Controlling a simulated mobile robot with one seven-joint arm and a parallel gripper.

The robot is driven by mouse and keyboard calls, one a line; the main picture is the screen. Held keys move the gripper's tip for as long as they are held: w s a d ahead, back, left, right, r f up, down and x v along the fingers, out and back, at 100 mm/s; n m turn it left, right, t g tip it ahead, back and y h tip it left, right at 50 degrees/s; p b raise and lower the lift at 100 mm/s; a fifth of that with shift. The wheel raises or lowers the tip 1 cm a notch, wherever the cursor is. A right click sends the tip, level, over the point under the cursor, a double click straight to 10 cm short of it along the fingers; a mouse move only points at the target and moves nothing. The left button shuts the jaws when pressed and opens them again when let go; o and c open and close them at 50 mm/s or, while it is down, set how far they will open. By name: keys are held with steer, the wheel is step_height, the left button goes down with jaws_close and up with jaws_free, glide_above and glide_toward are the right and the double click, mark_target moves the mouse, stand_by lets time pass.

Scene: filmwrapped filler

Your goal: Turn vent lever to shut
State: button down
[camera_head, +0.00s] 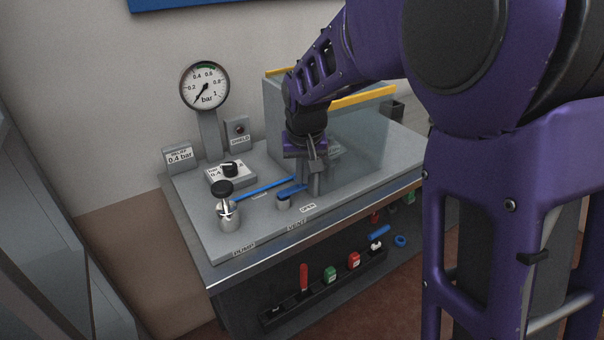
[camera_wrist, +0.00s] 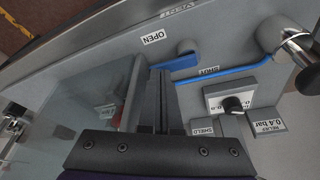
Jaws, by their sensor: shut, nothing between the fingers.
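The vent lever (camera_head: 291,190) is a blue arm on a short round post on the grey bench panel. It also shows in the wrist view (camera_wrist: 178,62). Its arm points away from the post between the OPEN label (camera_wrist: 153,37) and the SHUT label (camera_wrist: 208,70). My gripper (camera_head: 315,188) is shut and empty, pointing down just beside the lever's free end. In the wrist view, the dark fingers (camera_wrist: 164,75) end close to that free end; whether they touch it I cannot tell.
A blue line (camera_head: 263,189) runs behind the lever from the pump (camera_head: 228,210). A clear box (camera_head: 355,135) with yellow edges stands close behind my gripper. A gauge (camera_head: 205,87), a black knob (camera_head: 230,168) and a relief sign (camera_head: 178,158) stand to the left.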

steer(key=shift+w, duration=0.4)
steer(key=shift+w+p, duration=0.3)
steer(key=shift+p, duration=0.1)
steer(key=shift+w+a, duration=0.15)
steer(key=shift+w, duration=0.35)
steer(key=shift+w+a, duration=0.1)
stand_by(0.5)
